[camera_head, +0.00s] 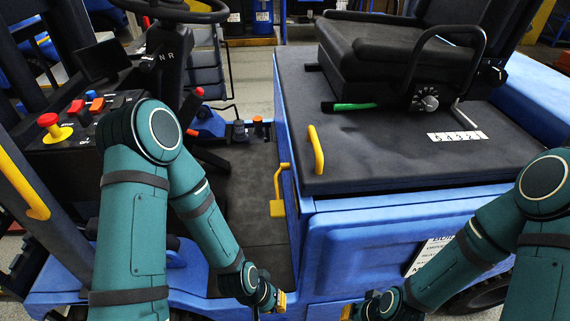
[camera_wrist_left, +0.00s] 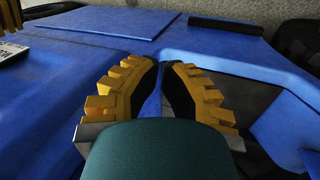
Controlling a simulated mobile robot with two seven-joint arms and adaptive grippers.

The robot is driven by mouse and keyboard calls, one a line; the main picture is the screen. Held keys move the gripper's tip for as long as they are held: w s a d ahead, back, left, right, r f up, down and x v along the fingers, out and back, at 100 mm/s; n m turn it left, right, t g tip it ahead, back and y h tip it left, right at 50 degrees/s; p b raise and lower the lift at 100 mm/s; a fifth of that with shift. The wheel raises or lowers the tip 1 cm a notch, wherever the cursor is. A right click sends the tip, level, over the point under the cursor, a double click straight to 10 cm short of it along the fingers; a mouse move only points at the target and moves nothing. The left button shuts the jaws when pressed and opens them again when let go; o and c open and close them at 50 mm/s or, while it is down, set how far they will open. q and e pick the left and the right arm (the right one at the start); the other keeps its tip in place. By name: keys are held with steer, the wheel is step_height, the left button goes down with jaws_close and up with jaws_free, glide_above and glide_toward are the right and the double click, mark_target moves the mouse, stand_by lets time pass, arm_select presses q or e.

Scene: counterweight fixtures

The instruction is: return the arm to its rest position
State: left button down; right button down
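My left gripper (camera_head: 275,298) hangs low at the bottom centre of the head view, in front of the blue vehicle's side. In the left wrist view (camera_wrist_left: 160,72), its two yellow ridged fingers with black pads stand apart. A narrow gap with blue surface shows between them, and nothing is held. My left arm (camera_head: 150,200) comes down from the left, bent at the elbow. My right gripper (camera_head: 352,308) is at the bottom edge, right of the left one. Only a bit of its yellow finger shows, and its opening is hidden. My right arm (camera_head: 500,230) reaches in from the right.
A blue vehicle (camera_head: 400,228) stands close in front, with a black seat (camera_head: 400,55) on a dark cover (camera_head: 380,140). A console with a red knob (camera_head: 48,121) and a steering column (camera_head: 168,60) are at left. A yellow handle (camera_head: 316,150) juts from the cover.

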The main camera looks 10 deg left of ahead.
mark_target(282, 211)
stand_by(0.7)
